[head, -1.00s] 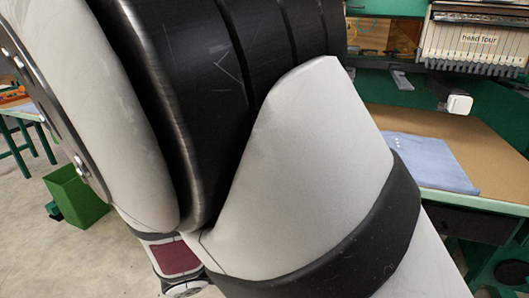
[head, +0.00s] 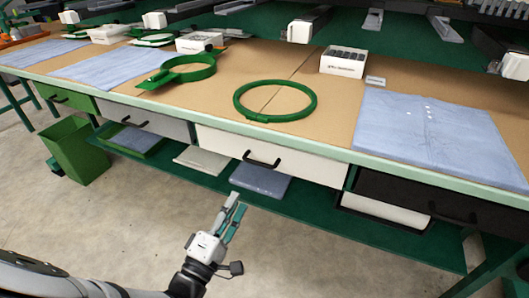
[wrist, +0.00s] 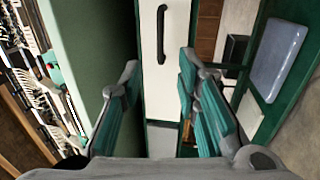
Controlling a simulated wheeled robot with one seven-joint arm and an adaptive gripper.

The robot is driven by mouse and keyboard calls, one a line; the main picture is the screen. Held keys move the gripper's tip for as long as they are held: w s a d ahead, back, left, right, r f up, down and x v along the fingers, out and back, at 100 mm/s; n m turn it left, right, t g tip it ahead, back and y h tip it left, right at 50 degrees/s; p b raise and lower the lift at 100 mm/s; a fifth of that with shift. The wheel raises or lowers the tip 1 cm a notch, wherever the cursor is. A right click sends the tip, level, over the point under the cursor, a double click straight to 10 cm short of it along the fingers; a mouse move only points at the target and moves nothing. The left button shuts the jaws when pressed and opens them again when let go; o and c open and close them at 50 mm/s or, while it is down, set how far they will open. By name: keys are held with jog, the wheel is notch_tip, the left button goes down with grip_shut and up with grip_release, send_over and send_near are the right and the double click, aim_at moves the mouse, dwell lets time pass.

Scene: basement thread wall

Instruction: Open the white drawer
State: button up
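The white drawer (head: 310,166) sits under the front edge of the worktable, with a black bar handle (head: 262,160) on its face. The drawer looks shut. My gripper (head: 238,203) is in front of and below it in the head view, apart from the handle. In the wrist view the drawer face (wrist: 165,95) runs upright between the fingers, with the handle (wrist: 161,35) beyond the fingertips. My gripper (wrist: 160,66) is open, with nothing between its fingers.
A grey drawer (head: 140,118) and a green drawer (head: 65,97) are to the left, a dark drawer (head: 400,190) to the right. A green lower shelf (head: 215,184) holds a blue folded stack (head: 260,180). A green bin (head: 77,152) stands at left. The floor in front is clear.

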aim_at(258, 163)
jog(key=b+x, duration=0.3)
jog(key=x, duration=1.1)
jog(key=shift+c, duration=0.6)
grip_shut()
